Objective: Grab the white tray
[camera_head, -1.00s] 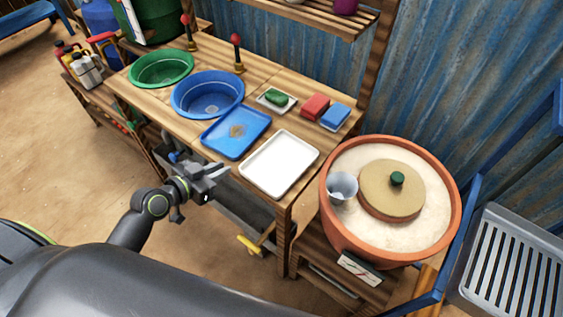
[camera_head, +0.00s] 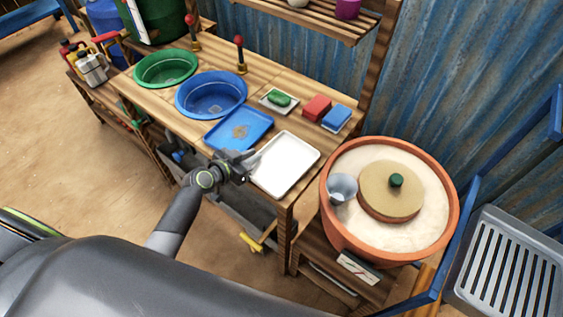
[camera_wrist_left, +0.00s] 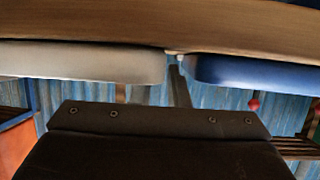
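The white tray (camera_head: 285,165) lies flat at the right front corner of the wooden table. It also shows in the left wrist view (camera_wrist_left: 80,62), edge-on at the left. My left gripper (camera_head: 248,160) is at the table's front edge, beside the white tray's left side and close to the blue tray. Its fingers look apart, with nothing seen between them. In the left wrist view one dark finger (camera_wrist_left: 180,86) points at the gap between the two trays. Contact with the white tray cannot be told. My right gripper is not in view.
The blue tray (camera_head: 240,128) lies just left of the white tray. Blue (camera_head: 211,92) and green (camera_head: 165,67) basins stand farther left. A soap dish, a red sponge (camera_head: 317,107) and a blue sponge (camera_head: 337,118) lie behind. A large clay pot (camera_head: 446,210) stands close right.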

